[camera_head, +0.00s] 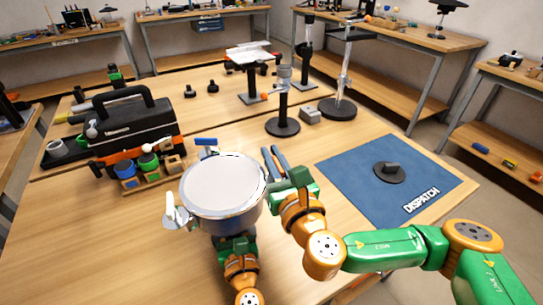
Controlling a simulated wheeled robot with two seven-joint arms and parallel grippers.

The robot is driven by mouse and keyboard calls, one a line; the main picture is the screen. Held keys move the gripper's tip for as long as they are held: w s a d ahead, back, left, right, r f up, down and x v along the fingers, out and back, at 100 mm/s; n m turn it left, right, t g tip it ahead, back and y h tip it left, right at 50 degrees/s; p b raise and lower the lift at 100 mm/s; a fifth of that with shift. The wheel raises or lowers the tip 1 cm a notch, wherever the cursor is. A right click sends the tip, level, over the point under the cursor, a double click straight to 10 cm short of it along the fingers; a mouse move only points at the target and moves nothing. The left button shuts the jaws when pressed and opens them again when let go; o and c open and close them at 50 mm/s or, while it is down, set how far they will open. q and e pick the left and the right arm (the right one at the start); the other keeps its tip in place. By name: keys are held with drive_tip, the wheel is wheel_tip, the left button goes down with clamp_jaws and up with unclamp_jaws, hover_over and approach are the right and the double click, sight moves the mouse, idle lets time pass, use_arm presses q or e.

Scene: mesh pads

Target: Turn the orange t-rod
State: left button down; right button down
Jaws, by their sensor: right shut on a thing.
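I cannot clearly pick out an orange t-rod. A small orange piece (264,96) shows low on a stand on the far table, too small to identify. A round drum (222,184) with a pale flat top and shiny rim is in front of me, with a white lug on its left side. My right gripper (275,188) is at the drum's right side and appears shut on it, with the contact partly hidden. My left gripper (236,242) is below the drum's near side. The drum hides its fingers, so I cannot tell their state.
A black toolbox (132,124) with an orange front strip stands left, with small cups before it. A blue mat (350,175) with a dark round piece lies right. Black-based stands (283,126) are behind. The left front table is bare.

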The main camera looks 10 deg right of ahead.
drive_tip(key=shift+f, duration=0.2)
drive_tip(key=c, duration=0.9)
unclamp_jaws()
drive_tip(key=shift+c, duration=0.2)
drive_tip(key=shift+r, duration=0.15)
